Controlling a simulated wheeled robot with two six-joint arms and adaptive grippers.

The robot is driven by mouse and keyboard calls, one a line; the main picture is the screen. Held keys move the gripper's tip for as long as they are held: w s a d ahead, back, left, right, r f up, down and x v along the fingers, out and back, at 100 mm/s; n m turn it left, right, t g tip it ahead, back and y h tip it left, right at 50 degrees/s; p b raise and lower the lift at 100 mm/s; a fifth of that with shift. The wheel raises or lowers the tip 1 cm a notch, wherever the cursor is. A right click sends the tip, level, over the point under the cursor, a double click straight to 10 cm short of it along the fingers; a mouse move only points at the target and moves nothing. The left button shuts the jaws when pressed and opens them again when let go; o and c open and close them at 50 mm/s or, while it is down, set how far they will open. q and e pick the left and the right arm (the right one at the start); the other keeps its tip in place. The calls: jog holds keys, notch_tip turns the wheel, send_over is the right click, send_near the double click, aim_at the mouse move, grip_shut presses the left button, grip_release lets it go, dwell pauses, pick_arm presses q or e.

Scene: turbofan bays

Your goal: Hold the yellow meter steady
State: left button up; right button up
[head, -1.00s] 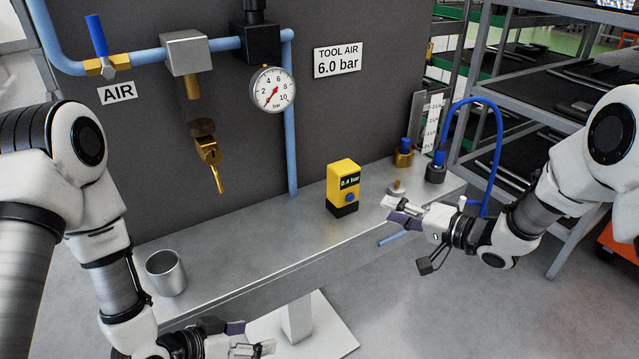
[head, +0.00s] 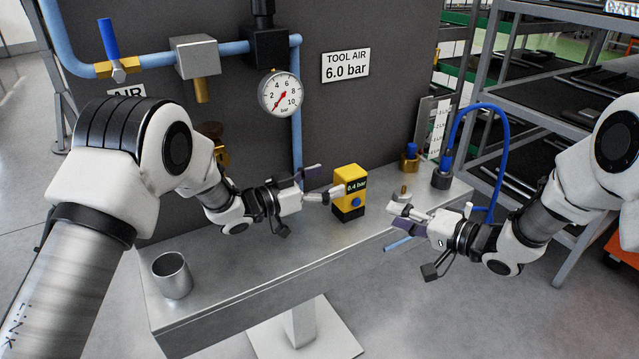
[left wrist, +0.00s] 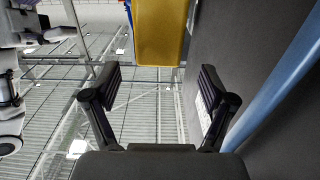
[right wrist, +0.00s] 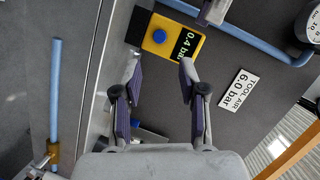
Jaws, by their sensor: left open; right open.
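The yellow meter (head: 348,196) stands upright on the metal bench, its display reading 0.4 bar above a blue button. My left gripper (head: 318,183) is open, just left of the meter, with its fingertips close to the meter's side. In the left wrist view the meter (left wrist: 160,35) lies ahead, beyond the fingertips (left wrist: 158,88). My right gripper (head: 399,216) is open and empty, to the right and front of the meter. In the right wrist view the meter (right wrist: 170,38) is beyond the open fingers (right wrist: 160,75). Whether the left fingertips touch the meter is unclear.
The bench (head: 260,268) also holds a metal cup (head: 172,276) at the left. Brass fittings (head: 409,160) and a blue hose (head: 502,150) are at the right. A gauge (head: 280,94) and blue pipes (head: 296,140) are on the panel behind. A shelf rack stands at right.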

aim_at(350, 171)
pick_arm(q)
jog(key=x, duration=0.6)
jog(key=shift+w+d, duration=0.15)
jog(key=shift+d, duration=0.1)
jog(key=c, duration=1.4)
pick_arm(e)
jog(key=shift+d, duration=0.1)
pick_arm(q)
jog(key=shift+o, duration=0.2)
pick_arm(e)
grip_shut()
